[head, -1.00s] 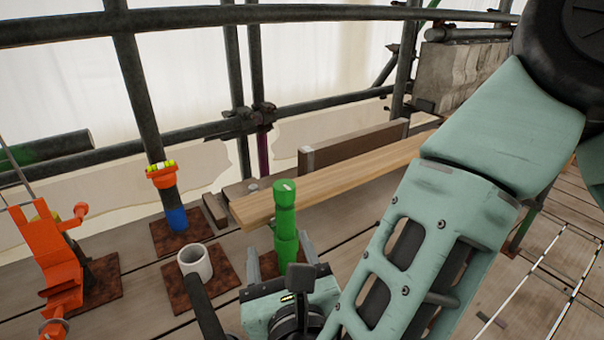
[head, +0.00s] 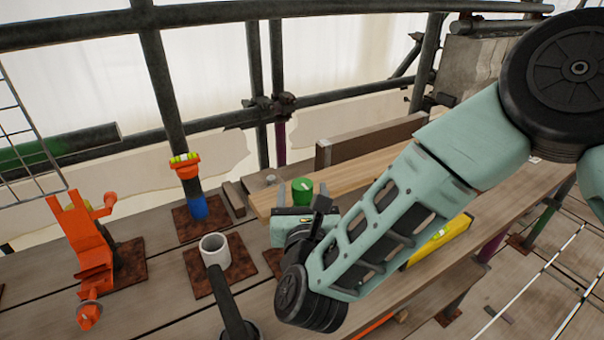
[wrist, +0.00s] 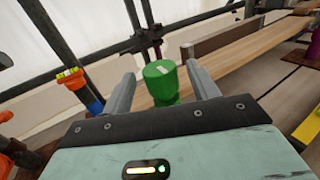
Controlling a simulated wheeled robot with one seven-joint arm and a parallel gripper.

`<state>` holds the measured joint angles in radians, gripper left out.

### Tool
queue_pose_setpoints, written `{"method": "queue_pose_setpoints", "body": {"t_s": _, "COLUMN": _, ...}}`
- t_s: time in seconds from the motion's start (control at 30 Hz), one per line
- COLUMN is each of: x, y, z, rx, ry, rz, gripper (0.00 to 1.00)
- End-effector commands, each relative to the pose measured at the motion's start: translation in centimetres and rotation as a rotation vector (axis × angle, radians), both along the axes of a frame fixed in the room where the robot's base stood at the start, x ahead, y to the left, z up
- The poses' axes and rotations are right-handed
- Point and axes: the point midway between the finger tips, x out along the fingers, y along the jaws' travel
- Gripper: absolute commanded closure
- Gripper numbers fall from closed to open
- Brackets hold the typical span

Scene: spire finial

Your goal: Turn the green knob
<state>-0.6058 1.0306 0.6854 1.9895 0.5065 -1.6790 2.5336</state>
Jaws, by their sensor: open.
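The green knob (head: 302,190) shows its round top just beyond my gripper in the head view; my gripper and arm hide its lower part. In the wrist view the knob (wrist: 162,82) is a green upright cylinder with a pale mark on its top. My gripper (wrist: 163,84) is open, with one grey finger on each side of the knob. A gap shows between the knob and each finger, wider on the left. In the head view the fingertips (head: 293,190) also stand to either side of the knob's top.
A wooden plank (head: 350,174) lies behind the knob. A grey-white cup-like piece (head: 214,250) and a dark post with an orange collar (head: 187,180) stand to the left. An orange fixture (head: 85,245) is farther left. Dark scaffold tubes (head: 335,108) cross behind. A yellow level (head: 440,238) lies right.

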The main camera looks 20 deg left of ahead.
Motion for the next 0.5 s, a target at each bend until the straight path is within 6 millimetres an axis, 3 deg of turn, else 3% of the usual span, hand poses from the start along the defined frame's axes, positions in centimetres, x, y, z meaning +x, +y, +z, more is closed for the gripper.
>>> {"method": "queue_pose_setpoints", "body": {"t_s": 0.2, "x": 2.8, "y": 1.2, "z": 0.2, "rx": 0.0, "ry": -0.001, "rz": -0.001, "gripper": 0.41}}
{"method": "queue_pose_setpoints", "body": {"t_s": 0.5, "x": 3.7, "y": 1.5, "z": 0.0, "rx": 0.0, "ry": 0.0, "rz": 0.001, "gripper": 0.41}}
